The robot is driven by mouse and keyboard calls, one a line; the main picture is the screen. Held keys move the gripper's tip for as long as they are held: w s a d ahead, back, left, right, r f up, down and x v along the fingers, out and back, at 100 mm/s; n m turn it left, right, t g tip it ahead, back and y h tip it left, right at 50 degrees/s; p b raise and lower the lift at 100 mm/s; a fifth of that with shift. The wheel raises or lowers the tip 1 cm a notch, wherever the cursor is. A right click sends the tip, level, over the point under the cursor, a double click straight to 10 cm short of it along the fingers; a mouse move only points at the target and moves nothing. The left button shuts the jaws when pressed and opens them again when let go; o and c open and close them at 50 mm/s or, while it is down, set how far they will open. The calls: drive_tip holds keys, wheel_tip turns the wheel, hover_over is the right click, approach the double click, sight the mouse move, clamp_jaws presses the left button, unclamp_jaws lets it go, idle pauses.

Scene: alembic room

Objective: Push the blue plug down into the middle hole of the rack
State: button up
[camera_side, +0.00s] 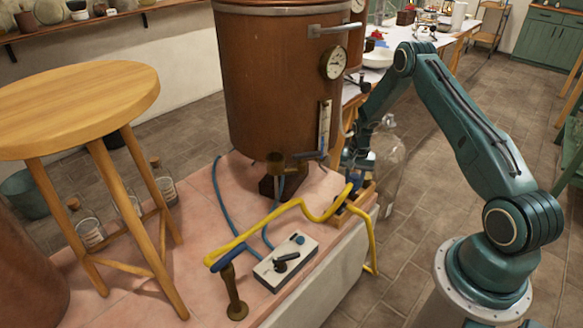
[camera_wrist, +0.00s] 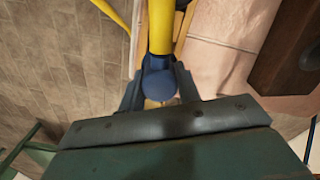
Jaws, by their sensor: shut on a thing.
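The blue plug (camera_wrist: 158,80) sits on the end of a yellow hose (camera_wrist: 161,28), between the two fingers of my gripper (camera_wrist: 158,88) in the wrist view. My gripper is shut on it. In the side view my gripper (camera_side: 352,168) is over the wooden rack (camera_side: 359,195) at the right edge of the pink tiled ledge. The plug is small and partly covered there. The rack's holes cannot be made out, so I cannot tell whether the plug's tip is in the middle one.
The yellow hose runs left to a blue end (camera_side: 222,262) at a brass post (camera_side: 236,300). A copper vessel (camera_side: 275,85) with gauges stands close behind and left of my gripper. A white control box (camera_side: 286,262) lies in front. A glass bottle (camera_side: 388,165) stands right of the rack.

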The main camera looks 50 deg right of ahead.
sight(353, 187)
drive_tip(key=shift+f, duration=2.15)
idle(5.4)
drive_tip(key=o, duration=1.1)
